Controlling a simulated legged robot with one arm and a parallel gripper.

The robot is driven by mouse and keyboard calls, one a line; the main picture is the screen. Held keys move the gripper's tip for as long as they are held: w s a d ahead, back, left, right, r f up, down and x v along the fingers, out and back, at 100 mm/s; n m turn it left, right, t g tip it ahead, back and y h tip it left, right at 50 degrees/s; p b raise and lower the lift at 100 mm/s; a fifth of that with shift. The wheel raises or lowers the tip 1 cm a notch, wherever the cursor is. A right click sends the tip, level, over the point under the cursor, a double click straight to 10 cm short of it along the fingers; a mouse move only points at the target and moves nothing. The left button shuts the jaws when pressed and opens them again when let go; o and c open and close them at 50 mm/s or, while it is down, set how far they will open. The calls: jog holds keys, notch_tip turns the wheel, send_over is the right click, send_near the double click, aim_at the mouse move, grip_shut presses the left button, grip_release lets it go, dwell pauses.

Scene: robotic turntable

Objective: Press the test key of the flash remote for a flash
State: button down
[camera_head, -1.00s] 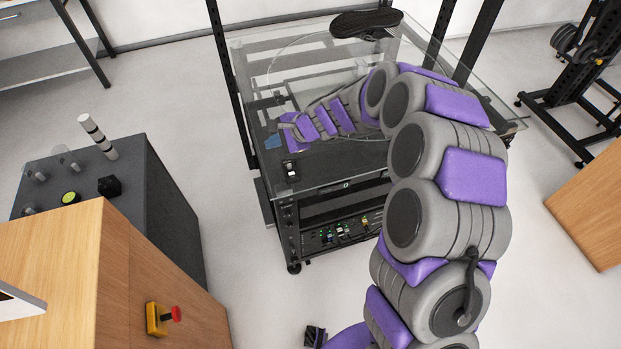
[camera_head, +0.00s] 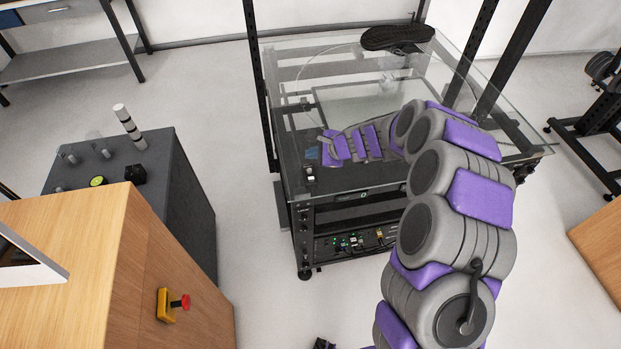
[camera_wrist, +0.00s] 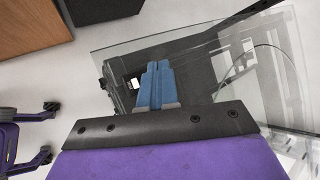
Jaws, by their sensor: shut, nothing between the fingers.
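The flash remote (camera_head: 310,174) is a small black device with a white part, at the near left corner of the glass-topped turntable (camera_head: 350,190). My gripper (camera_head: 313,153) has blue fingers, held together with nothing between them. In the head view they appear just behind the remote, with a small gap in the picture; their height above the glass is hard to judge. In the wrist view my shut fingers (camera_wrist: 157,66) point over the glass corner. A small white and dark item beside their left side (camera_wrist: 134,84) may be the remote. Its test key is too small to make out.
A dark shoe (camera_head: 397,38) lies at the turntable's back edge. Black uprights (camera_head: 257,80) stand around the table. A dark cabinet (camera_head: 185,180) with a signal post and a wooden desk with a red button (camera_head: 185,302) are at left.

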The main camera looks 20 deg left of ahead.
jog(key=f, duration=0.1)
jog(key=b, duration=0.5)
send_over(312, 179)
notch_tip(312, 179, down, 6)
jog(key=shift+f, duration=0.25)
jog(key=shift+d+f+b, duration=0.1)
jog(key=shift+f+b, duration=0.3)
jog(key=shift+b, duration=0.1)
jog(key=shift+d, duration=0.1)
jog(key=shift+r, duration=0.1)
jog(key=shift+f, duration=0.2)
dwell(0.7)
jog(key=shift+f, duration=0.2)
